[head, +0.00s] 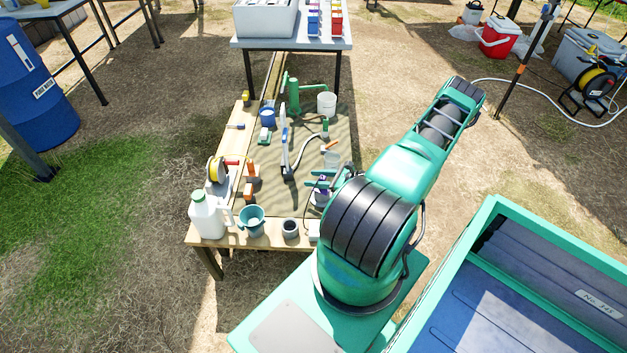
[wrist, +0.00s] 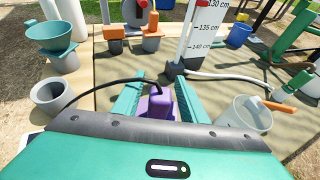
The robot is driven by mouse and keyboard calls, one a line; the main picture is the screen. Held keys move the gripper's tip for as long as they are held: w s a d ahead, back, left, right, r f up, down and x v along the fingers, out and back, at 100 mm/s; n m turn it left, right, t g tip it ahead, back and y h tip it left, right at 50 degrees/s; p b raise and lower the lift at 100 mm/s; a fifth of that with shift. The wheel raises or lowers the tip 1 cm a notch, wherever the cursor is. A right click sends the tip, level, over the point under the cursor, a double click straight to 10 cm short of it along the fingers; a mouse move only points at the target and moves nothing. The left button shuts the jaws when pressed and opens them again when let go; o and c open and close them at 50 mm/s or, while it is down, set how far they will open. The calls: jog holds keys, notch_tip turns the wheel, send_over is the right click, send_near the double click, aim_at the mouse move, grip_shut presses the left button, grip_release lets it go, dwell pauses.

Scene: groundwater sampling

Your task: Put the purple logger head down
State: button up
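The purple logger head (wrist: 157,104) is between the two teal fingers of my gripper (wrist: 159,92) in the wrist view. The fingers appear closed on its sides; its lower part is hidden by my gripper body. A thin black cable (wrist: 103,84) arcs left from its top. In the head view my gripper (head: 320,178) is low over the near right part of the mat-covered table, and a little purple (head: 322,190) shows by the fingers. Whether the logger head touches a surface is hidden.
A grey cup (wrist: 57,97) and a teal funnel cup (wrist: 57,45) stand left, with a white jug (head: 207,216) near the corner. A graduated white post (wrist: 203,35) stands ahead. A clear beaker (wrist: 243,118) stands right. Bare mat (head: 306,205) shows left of my gripper.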

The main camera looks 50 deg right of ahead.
jog(key=v, duration=1.2)
jog(key=a+r+n+g, duration=0.4)
jog(key=r+n, duration=0.2)
jog(key=r, duration=0.3)
jog(key=a+r+n+g, duration=0.4)
jog(key=r+n, duration=0.3)
jog(key=r, duration=0.2)
jog(key=a+r+n+g, duration=0.4)
jog(key=r+n, duration=0.2)
jog(key=r, duration=0.3)
jog(key=s+a+r+n+g+h, duration=0.1)
jog(key=s+a+r+n+h, duration=0.3)
jog(key=s+a+r+n, duration=0.3)
jog(key=s+a+r, duration=0.5)
jog(key=r, duration=0.2)
jog(key=shift+s+r, duration=0.3)
jog(key=shift+r, duration=0.1)
jog(key=shift+w, duration=0.15)
